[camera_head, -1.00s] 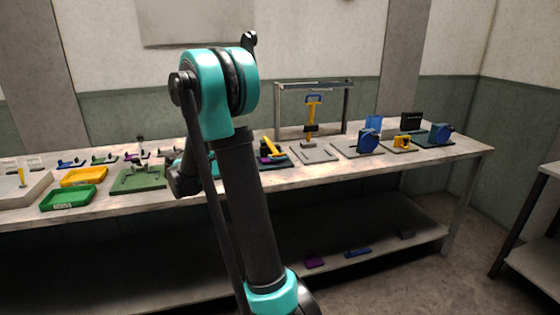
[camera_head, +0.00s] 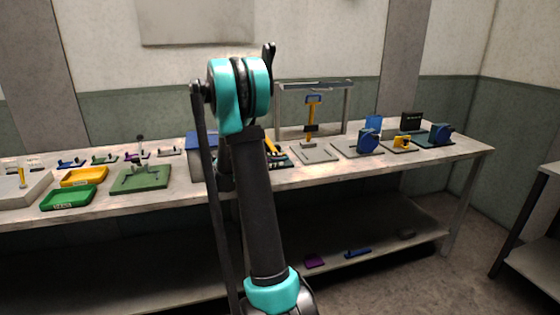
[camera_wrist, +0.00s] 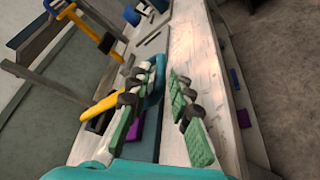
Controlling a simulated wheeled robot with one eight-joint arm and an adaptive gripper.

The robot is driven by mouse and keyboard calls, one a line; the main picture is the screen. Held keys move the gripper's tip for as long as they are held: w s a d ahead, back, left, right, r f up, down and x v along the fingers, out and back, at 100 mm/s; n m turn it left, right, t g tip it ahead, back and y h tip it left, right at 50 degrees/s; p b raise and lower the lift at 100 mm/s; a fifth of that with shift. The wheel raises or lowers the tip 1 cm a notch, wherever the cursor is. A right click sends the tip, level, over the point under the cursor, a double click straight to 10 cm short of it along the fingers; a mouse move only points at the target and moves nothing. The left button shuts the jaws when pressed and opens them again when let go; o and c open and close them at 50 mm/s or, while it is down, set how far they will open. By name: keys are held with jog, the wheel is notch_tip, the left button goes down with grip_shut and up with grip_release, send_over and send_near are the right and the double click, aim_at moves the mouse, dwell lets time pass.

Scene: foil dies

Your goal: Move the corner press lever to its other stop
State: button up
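A small device with a yellow lever (camera_head: 271,147) on a dark base stands mid-bench, just right of my arm in the head view. I take it for the corner press, but cannot be sure. In the wrist view a yellow lever (camera_wrist: 98,108) slants beside my left finger, outside the finger gap, with a purple part (camera_wrist: 136,126) partly hidden behind that finger. A blue curved piece (camera_wrist: 156,88) shows near the left finger's inner side.
A yellow-handled upright device (camera_head: 312,115) stands right of the lever device, before a metal frame (camera_head: 347,108). Blue devices (camera_head: 368,142) stand farther right. A blue box (camera_head: 203,150) stands to the left, with yellow (camera_head: 84,177) and green trays (camera_head: 68,197) beyond. The lower shelf holds small pieces.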

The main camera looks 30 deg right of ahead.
jog(key=shift+x, duration=1.25)
jog(key=shift+c, duration=0.4)
grip_shut()
